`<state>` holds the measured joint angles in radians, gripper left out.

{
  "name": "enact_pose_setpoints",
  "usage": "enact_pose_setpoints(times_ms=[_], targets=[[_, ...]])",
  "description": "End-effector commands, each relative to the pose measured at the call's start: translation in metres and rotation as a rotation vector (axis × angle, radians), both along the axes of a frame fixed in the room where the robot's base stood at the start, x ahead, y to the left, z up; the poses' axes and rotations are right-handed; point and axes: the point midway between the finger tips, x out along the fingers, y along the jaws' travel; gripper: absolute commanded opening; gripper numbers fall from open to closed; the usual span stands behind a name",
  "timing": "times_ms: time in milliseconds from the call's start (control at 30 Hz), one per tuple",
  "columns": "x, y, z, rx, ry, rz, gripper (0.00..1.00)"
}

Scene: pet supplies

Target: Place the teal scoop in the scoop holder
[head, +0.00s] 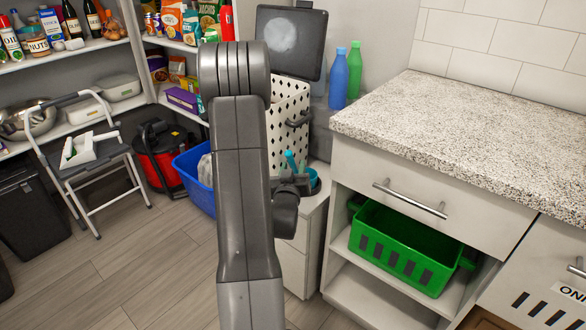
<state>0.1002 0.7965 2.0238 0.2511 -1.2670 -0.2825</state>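A small teal upright piece, which looks like the teal scoop (291,160), shows just right of my arm, above the low white cabinet. A blue-teal cup-like thing, likely the scoop holder (313,181), shows on that cabinet just right of it, partly covered. My gripper (296,182) is at the far end of my arm, right beside both of them. My arm and wrist hide most of the gripper, so its fingers and any hold on the scoop cannot be made out. Whether the scoop is inside the holder or apart from it is unclear.
A white bin with dark holes (290,118) and a raised dark lid (291,42) stands behind the gripper. Blue (339,80) and green (354,72) bottles stand right of it. A speckled counter (470,125) is at the right, with a green basket (400,247) below.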

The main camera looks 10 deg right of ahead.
Motion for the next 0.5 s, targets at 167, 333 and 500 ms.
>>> enact_pose_setpoints(times_ms=[167, 333, 500], targets=[[-0.027, 0.01, -0.001, 0.0, 0.004, 0.001, 0.39], [-0.063, 0.023, -0.002, 0.0, 0.005, 0.002, 0.39], [-0.091, 0.033, -0.002, 0.0, 0.003, 0.002, 0.39]])
